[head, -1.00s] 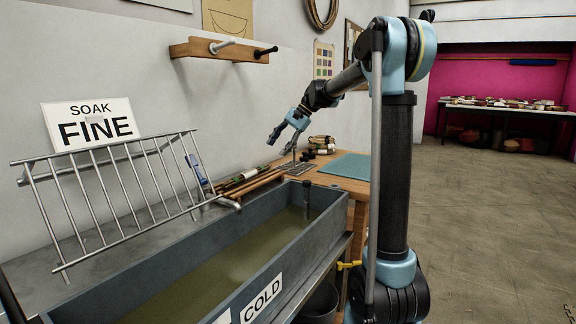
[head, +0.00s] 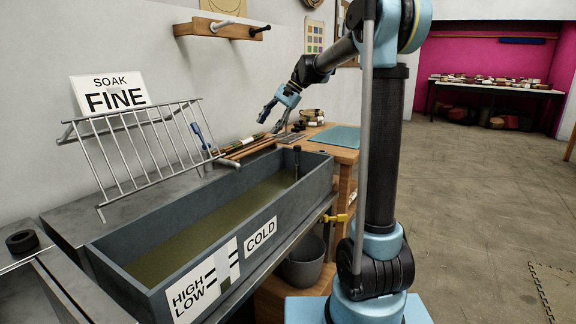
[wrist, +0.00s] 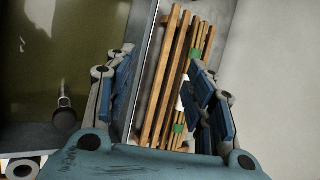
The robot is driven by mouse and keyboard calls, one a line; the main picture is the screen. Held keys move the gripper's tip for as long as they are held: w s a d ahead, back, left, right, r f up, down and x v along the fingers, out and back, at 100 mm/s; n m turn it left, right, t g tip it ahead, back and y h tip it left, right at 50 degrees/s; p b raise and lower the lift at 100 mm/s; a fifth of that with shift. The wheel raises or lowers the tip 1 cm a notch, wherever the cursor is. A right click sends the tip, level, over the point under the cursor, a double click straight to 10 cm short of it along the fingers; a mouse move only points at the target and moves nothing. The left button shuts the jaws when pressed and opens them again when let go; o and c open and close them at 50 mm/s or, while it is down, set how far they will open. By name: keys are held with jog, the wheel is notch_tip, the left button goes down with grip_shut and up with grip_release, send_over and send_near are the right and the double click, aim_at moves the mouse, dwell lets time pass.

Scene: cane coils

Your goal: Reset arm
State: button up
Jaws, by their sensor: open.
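My gripper (head: 279,112) is open and empty, held in the air above the far end of the trough, near the wall. In the wrist view my gripper (wrist: 165,95) has its two blue-padded fingers spread wide. Several wooden rods (wrist: 165,75) show beyond and between the fingers, some with green bands. In the head view the rods (head: 245,148) lie on the ledge behind the trough. I cannot tell the exact gap between fingers and rods.
The grey water trough (head: 318,178) with HIGH, LOW and COLD labels stands below the arm. A metal rack (head: 140,160) leans behind it by the SOAK FINE sign (head: 112,97). A wooden bench (head: 345,155) holds a teal mat (head: 336,138). A bucket (head: 303,265) stands below.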

jog(key=s+d+f+n+t+h, duration=0.1)
jog(key=s+d+f+h, duration=0.1)
jog(key=s+d+f, duration=0.6)
jog(key=s+d+f+n+t+h, duration=0.1)
jog(key=s+d+f+n+h, duration=0.1)
jog(key=s+d+f, duration=0.7)
jog(key=s+d+f+n+t+h, duration=0.1)
jog(key=s+d+f, duration=0.7)
jog(key=s, duration=1.2)
jog(key=shift+s+d+f+n+h, duration=0.2)
jog(key=shift+d+n+h, duration=0.35)
jog(key=shift+h, duration=0.55)
